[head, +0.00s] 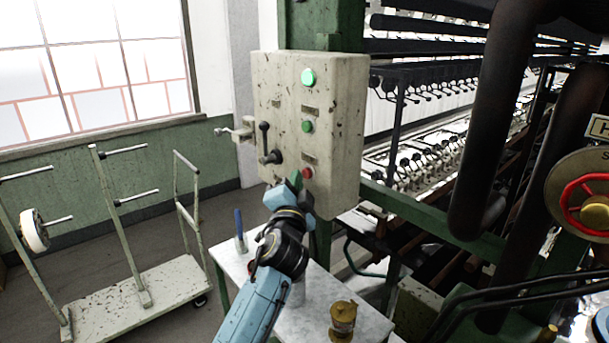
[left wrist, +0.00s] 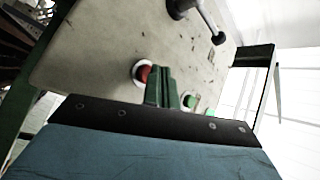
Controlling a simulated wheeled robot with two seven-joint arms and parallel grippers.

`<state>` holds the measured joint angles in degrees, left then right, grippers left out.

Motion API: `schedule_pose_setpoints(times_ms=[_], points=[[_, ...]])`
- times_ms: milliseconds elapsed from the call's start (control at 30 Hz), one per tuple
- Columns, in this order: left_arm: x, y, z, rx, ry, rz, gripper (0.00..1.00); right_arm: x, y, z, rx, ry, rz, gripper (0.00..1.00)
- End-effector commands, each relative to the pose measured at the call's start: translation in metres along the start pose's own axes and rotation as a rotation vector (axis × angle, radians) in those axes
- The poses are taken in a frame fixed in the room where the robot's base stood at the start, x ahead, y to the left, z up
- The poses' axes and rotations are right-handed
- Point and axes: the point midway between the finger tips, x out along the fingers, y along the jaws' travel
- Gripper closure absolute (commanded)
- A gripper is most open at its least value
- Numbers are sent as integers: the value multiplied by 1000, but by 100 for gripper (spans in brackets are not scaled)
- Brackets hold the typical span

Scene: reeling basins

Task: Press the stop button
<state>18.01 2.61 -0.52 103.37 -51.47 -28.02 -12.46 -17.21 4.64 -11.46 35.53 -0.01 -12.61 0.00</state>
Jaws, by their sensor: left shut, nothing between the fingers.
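The red stop button (head: 307,173) sits low on the front of a worn cream control box (head: 285,100). Above it are a green button (head: 307,126) and a lit green lamp (head: 308,77). My left gripper (head: 296,181) is shut and empty, its green fingertips just beside the red button. In the left wrist view the shut fingers (left wrist: 161,88) cover part of the red button's (left wrist: 143,73) side. I cannot tell whether they touch it. The green button (left wrist: 189,102) shows beyond the fingers. My right gripper is not in view.
Below stands a pale table (head: 365,318) with a blue spindle (head: 240,228) and a brass can (head: 343,320). A trolley (head: 130,297) is at left; reeling machinery and dark pipes (head: 490,130) fill the right.

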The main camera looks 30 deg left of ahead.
Motion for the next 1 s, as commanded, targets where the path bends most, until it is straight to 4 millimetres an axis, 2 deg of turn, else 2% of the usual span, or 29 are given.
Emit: schedule_pose_setpoints(times_ms=[1000], points=[[6, 5, -5, 0, 0, 0, 100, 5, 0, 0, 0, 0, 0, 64]])
